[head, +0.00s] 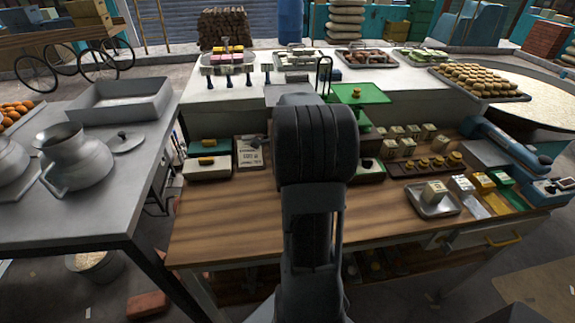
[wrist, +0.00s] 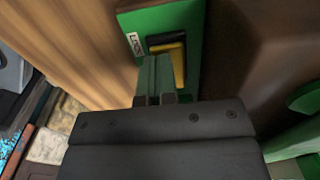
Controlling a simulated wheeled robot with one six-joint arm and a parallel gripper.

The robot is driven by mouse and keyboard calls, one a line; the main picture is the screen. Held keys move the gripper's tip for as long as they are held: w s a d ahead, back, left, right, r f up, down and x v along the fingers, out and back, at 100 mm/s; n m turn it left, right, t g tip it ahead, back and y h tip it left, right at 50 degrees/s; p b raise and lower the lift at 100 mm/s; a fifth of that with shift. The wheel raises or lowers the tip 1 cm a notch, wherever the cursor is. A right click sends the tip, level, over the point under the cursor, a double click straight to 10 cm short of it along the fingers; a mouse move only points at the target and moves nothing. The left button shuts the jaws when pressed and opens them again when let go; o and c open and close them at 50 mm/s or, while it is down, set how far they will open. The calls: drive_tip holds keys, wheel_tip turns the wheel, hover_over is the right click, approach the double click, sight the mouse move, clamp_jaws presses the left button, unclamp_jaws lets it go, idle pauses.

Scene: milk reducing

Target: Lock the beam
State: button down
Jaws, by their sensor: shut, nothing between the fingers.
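In the wrist view a green panel (wrist: 192,18) bears a small white label (wrist: 135,43), whose print is hard to read. Beside the label sits a bent yellow lever (wrist: 177,62) next to a black piece (wrist: 166,42). My gripper (wrist: 155,62) is shut and empty, its fingertips overlapping the lower left of the black and yellow parts; I cannot tell whether they touch. In the head view a green balance-like device (head: 358,94) stands behind my arm, partly covered. My arm hides my gripper and the lever there. The beam itself cannot be clearly made out.
The wooden counter (head: 230,225) has bare room in front. A metal tray (head: 434,205) with a pale block stands right, beside coloured packets. Metal pots (head: 78,160) stand on the left table.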

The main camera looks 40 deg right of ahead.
drive_tip(key=shift+s+d+f, duration=0.2)
drive_tip(key=shift+s+f, duration=0.2)
drive_tip(key=shift+f, duration=0.1)
drive_tip(key=shift+r, duration=0.1)
drive_tip(key=shift+r+p, duration=0.25)
drive_tip(key=shift+p, duration=0.1)
wheel_tip(320, 180, up, 14)
drive_tip(key=p, duration=0.2)
drive_tip(key=shift+w+a+r, duration=0.15)
drive_tip(key=shift+w+a, duration=0.05)
drive_tip(key=shift+w, duration=0.2)
